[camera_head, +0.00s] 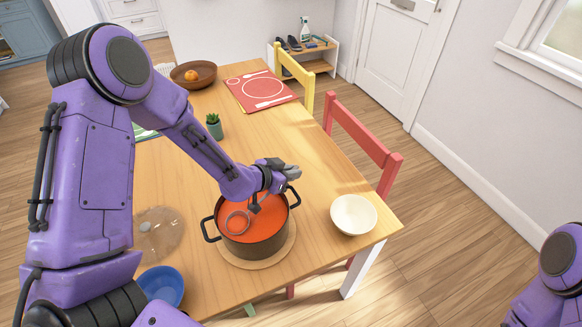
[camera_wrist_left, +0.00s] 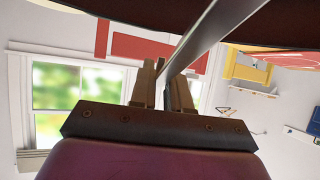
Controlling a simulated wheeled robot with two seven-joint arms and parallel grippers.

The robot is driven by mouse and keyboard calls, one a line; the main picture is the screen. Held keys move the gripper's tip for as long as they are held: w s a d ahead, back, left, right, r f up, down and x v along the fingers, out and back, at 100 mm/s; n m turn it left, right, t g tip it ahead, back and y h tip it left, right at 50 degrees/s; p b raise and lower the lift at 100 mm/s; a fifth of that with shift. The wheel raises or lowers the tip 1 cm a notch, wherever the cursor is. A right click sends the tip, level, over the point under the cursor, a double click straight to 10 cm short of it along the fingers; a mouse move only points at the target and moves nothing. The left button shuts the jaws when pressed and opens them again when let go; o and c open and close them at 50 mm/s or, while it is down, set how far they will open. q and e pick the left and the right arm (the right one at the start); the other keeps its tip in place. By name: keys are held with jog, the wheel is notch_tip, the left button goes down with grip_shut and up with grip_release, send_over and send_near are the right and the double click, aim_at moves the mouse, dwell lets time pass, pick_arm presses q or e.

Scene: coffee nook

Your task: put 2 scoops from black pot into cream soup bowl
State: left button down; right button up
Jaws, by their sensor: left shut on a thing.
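A dark pot (camera_head: 265,247) with two side handles stands near the table's front edge, holding orange-red soup. My left gripper (camera_head: 277,174) is above the pot, shut on the ladle's handle. The ladle (camera_head: 237,222) has its round head in the pot at the soup; how full it is I cannot tell. In the left wrist view the metal handle of the ladle (camera_wrist_left: 207,32) runs between the fingers of my left gripper (camera_wrist_left: 167,88). The cream soup bowl (camera_head: 353,215) stands right of the pot near the table corner and looks empty. My right gripper is out of view.
The pot stands on a round mat (camera_head: 257,262). A clear lid (camera_head: 158,234) lies left of it, with a blue bowl (camera_head: 162,284) below. A small plant (camera_head: 214,127), a red placemat (camera_head: 262,90) and a brown bowl (camera_head: 194,75) are farther back. A red chair (camera_head: 362,140) stands at right.

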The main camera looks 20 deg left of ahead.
pick_arm(q)
jog(key=shift+w+d+r+g+p, duration=0.2)
jog(key=shift+w+r+p, duration=0.15)
jog(key=shift+r+p, duration=0.5)
jog(key=shift+w+d+r+g+p, duration=0.1)
jog(key=shift+w+r+g+p, duration=0.15)
jog(key=shift+r+p, duration=0.5)
jog(key=shift+w+d+g+y+p, duration=0.2)
jog(key=shift+w+g+y+p, duration=0.25)
jog(key=shift+p, duration=0.65)
jog(key=shift+g, duration=0.5)
jog(key=shift+w+d+r+p, duration=0.3)
jog(key=shift+w+r+p, duration=0.45)
jog(key=shift+p, duration=0.4)
jog(key=shift+w+d+r+p, duration=0.25)
jog(key=shift+w+r+p, duration=0.45)
jog(key=shift+p, duration=0.45)
jog(key=shift+w, duration=0.1)
